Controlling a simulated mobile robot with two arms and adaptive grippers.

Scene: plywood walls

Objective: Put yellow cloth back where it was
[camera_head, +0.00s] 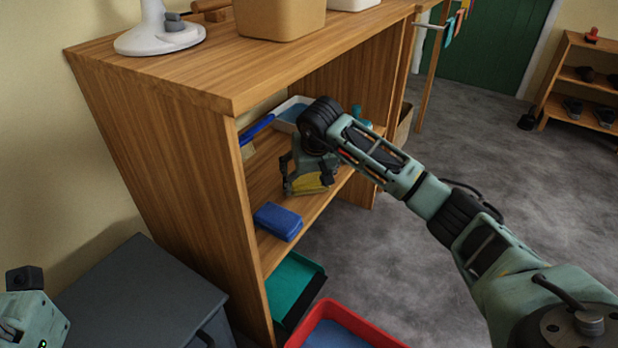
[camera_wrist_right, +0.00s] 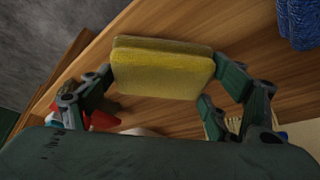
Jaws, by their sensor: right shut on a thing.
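The yellow cloth (camera_head: 312,184) is a folded, sponge-like block in my right gripper (camera_head: 308,172), inside the wooden shelf unit at the middle shelf board. In the right wrist view the yellow cloth (camera_wrist_right: 162,70) sits between the two fingers of the right gripper (camera_wrist_right: 166,78), which is shut on it. Wooden shelf surface shows behind the cloth; I cannot tell whether the cloth touches it. Of my left arm only a part shows at the lower left edge; its fingers are not visible.
A folded blue cloth (camera_head: 278,222) lies on the same shelf (camera_head: 262,180), nearer the front end. A white tray (camera_head: 292,112) with blue contents stands farther back. A green tray (camera_head: 292,285) and red tray (camera_head: 335,312) are below. A grey cabinet (camera_head: 140,290) stands left.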

